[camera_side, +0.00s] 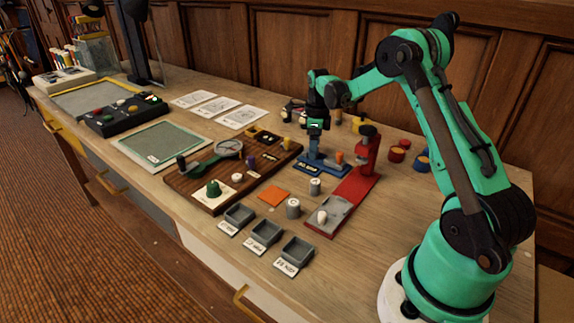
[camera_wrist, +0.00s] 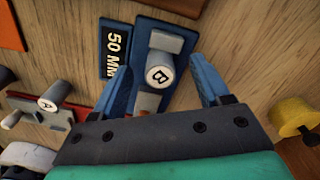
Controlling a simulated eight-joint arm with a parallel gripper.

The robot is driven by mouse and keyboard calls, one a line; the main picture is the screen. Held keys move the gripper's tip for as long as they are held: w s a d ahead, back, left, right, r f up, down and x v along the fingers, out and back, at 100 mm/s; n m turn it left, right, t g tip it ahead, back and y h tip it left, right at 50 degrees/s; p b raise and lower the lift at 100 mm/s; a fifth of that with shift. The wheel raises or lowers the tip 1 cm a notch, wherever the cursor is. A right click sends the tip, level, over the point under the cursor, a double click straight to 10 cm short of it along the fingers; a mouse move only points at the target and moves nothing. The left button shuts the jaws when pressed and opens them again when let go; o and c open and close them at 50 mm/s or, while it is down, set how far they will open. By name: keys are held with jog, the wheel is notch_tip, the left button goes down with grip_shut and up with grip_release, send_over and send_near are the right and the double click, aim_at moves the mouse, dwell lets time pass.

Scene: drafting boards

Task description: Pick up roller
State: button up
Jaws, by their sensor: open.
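A grey cylinder with a white end face marked B (camera_wrist: 160,74) is in the wrist view, at a dark blue block with a 50 MM label (camera_wrist: 114,50). It may be the roller; no part is labelled so. My gripper (camera_wrist: 161,70) is open, with one blue finger on each side of the cylinder and a gap visible on both sides. In the side view my gripper (camera_side: 313,143) points down over the blue block (camera_side: 322,166), and its fingers hide what lies between them. A second cylinder marked A (camera_wrist: 56,95) lies at the left of the wrist view.
Grey cylinders stand on the table (camera_side: 293,208) and (camera_side: 315,187) in the side view. A red stand (camera_side: 362,180) is close to the right of my gripper. A brown board with a gauge (camera_side: 229,149) is on the left. Small grey trays (camera_side: 266,232) line the front.

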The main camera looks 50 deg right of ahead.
grip_shut()
